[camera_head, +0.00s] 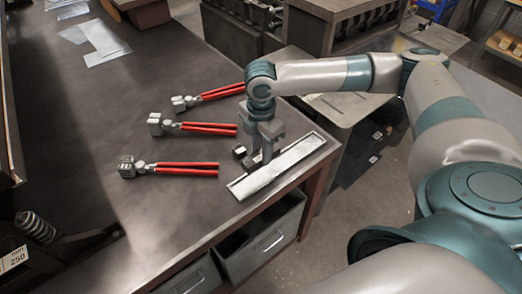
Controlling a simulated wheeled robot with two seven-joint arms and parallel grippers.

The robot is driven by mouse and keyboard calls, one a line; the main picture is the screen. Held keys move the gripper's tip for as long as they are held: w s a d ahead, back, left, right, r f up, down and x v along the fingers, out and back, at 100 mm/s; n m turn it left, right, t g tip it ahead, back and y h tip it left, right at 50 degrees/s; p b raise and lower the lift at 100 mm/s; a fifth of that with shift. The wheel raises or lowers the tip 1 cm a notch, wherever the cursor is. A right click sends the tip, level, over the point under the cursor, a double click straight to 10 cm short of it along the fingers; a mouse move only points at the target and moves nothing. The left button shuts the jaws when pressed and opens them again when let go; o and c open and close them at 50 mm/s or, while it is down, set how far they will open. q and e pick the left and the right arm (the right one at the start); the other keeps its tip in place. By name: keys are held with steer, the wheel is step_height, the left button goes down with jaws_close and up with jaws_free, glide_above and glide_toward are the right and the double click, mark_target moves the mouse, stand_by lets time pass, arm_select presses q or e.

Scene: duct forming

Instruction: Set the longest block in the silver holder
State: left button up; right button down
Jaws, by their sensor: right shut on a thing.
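The silver holder (290,160) is a long, shallow metal tray lying at a slant along the table's right edge. My right gripper (263,156) points down at the holder's inner long side, near its middle. It is shut on a block, which the fingers mostly hide. A small dark block with a pale top (240,151) shows just left of the fingers, with another dark piece (248,163) close below it. I cannot tell which of these pieces is held, or how their lengths compare. My left gripper is not in view.
Three red-handled tools with grey heads, at the back (215,93), middle (200,128) and front (180,168), lie left of the holder. Clear sheets (100,40) lie at the far left. A coil spring (36,227) is at lower left.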

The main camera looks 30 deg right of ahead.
steer(key=shift+f+b, duration=2.2)
steer(key=shift+b, duration=0.1)
steer(key=shift+f+p, duration=0.15)
steer(key=shift+p, duration=0.2)
steer(key=shift+f, duration=1.4)
steer(key=c, duration=1.3)
jaws_free()
step_height(320, 180, up, 17)
steer(key=shift+r+b, duration=0.2)
steer(key=shift+b, duration=1)
